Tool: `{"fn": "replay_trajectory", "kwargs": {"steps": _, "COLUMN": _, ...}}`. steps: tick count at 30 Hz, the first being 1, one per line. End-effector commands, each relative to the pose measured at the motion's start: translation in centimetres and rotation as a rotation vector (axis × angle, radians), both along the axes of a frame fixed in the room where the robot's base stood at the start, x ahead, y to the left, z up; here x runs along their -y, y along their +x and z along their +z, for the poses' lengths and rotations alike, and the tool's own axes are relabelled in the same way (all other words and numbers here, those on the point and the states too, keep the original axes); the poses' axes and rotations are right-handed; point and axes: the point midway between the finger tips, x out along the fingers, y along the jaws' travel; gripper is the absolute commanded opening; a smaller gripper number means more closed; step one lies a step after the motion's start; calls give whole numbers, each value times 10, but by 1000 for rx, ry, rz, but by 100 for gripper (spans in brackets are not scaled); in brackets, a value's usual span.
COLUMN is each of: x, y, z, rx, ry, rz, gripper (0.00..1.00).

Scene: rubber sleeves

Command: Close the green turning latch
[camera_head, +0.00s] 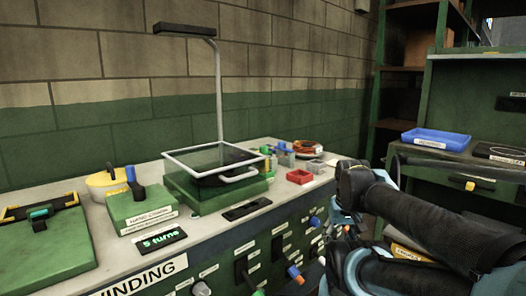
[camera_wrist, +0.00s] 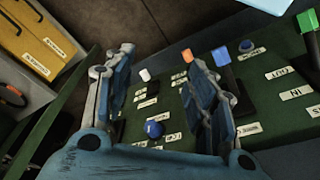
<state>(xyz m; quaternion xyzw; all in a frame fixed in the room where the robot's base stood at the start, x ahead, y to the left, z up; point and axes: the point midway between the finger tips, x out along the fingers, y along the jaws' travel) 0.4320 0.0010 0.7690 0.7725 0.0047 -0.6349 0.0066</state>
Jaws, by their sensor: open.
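A green-ended handle (camera_wrist: 307,20) shows at the upper right edge of the wrist view, on a dark mount on the green front panel. A small green tip (camera_head: 258,292) also shows at the bottom edge of the head view, low on the bench front. I cannot tell for sure which is the green turning latch. My gripper (camera_wrist: 162,68) is open and empty in the wrist view, its two blue-grey fingers apart in front of the panel. The green handle lies to the right of both fingers, apart from them. In the head view my arm covers the right end of the panel.
The labelled panel also bears an orange tip (camera_wrist: 187,55), a blue tip (camera_wrist: 220,56), a white knob (camera_wrist: 145,75) and a blue knob (camera_wrist: 153,130). Yellow labelled fronts (camera_wrist: 38,40) stand at left. A glass-lidded green box (camera_head: 215,180) sits on the benchtop.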

Motion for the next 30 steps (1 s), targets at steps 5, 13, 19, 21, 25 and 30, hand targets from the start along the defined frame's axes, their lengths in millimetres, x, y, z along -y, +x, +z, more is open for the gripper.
{"fn": "replay_trajectory", "kwargs": {"steps": 5, "x": -8, "y": 27, "z": 44, "rx": -14, "ry": 12, "rz": -38, "gripper": 51}}
{"fn": "replay_trajectory", "kwargs": {"steps": 13, "x": -31, "y": 89, "z": 134, "rx": -51, "ry": 38, "rz": -140, "gripper": 51}}
{"fn": "replay_trajectory", "kwargs": {"steps": 19, "x": -55, "y": 137, "z": 193, "rx": -78, "ry": 50, "rz": -219, "gripper": 51}}
{"fn": "replay_trajectory", "kwargs": {"steps": 21, "x": -64, "y": 154, "z": 212, "rx": -88, "ry": 53, "rz": -245, "gripper": 51}}
{"fn": "replay_trajectory", "kwargs": {"steps": 25, "x": -84, "y": 185, "z": 246, "rx": -105, "ry": 58, "rz": -297, "gripper": 51}}
{"fn": "replay_trajectory", "kwargs": {"steps": 30, "x": -113, "y": 225, "z": 285, "rx": -126, "ry": 60, "rz": -362, "gripper": 51}}
